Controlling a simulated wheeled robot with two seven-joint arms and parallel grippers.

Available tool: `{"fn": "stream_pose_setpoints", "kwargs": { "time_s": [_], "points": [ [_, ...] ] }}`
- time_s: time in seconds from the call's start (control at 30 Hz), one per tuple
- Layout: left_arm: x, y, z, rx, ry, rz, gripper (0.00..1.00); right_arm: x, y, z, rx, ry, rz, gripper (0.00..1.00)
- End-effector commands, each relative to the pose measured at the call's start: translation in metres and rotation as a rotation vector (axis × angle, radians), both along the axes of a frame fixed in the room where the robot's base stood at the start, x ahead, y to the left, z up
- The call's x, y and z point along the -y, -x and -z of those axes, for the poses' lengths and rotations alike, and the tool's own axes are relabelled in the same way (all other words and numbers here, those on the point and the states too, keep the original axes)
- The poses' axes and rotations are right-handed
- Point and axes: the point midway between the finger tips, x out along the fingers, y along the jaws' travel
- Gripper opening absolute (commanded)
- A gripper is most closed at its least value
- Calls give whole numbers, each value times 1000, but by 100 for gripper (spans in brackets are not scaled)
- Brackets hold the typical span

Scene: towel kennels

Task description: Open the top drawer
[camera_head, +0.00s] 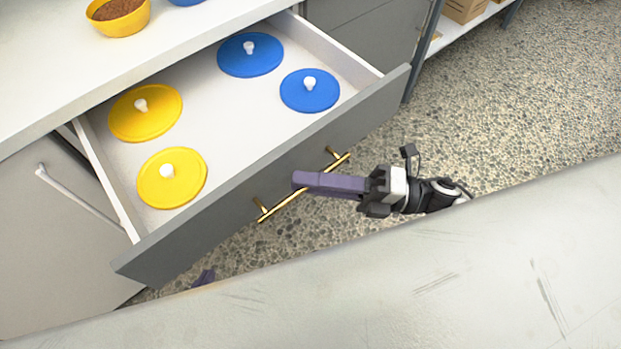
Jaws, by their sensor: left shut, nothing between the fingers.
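The top drawer (232,205) is pulled well out of the grey cabinet, and its inside shows. A gold bar handle (275,208) is on its front. My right gripper (303,182), with purple fingers, lies across the middle of the handle and covers part of the bar. Its fingers overlap in this view, so I cannot tell whether they clasp the bar. My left gripper (204,278) shows only as a small purple tip below the drawer front, apart from the handle. It is shut and empty; the rest is hidden behind the pale surface in front.
Two yellow lids (145,113) and two blue lids (250,54) with white knobs lie in the drawer. A yellow bowl (117,20) of brown pellets stands on the white countertop (50,80). A shelf with cardboard boxes (463,9) is at the top right. Speckled floor (520,100) is clear.

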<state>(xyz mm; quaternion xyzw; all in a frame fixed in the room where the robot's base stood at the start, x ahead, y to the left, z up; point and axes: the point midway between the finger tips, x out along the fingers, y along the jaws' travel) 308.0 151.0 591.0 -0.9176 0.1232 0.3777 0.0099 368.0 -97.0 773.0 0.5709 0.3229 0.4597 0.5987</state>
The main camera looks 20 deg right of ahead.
Motion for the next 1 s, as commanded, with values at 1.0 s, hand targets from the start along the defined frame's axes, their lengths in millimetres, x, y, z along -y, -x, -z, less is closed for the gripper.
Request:
{"fn": "stream_pose_setpoints", "kwargs": {
  "time_s": [1.0],
  "points": [
    [-1,3,9,-4,3,1,0,95,38,14,0,0,0,17]
  ]
}}
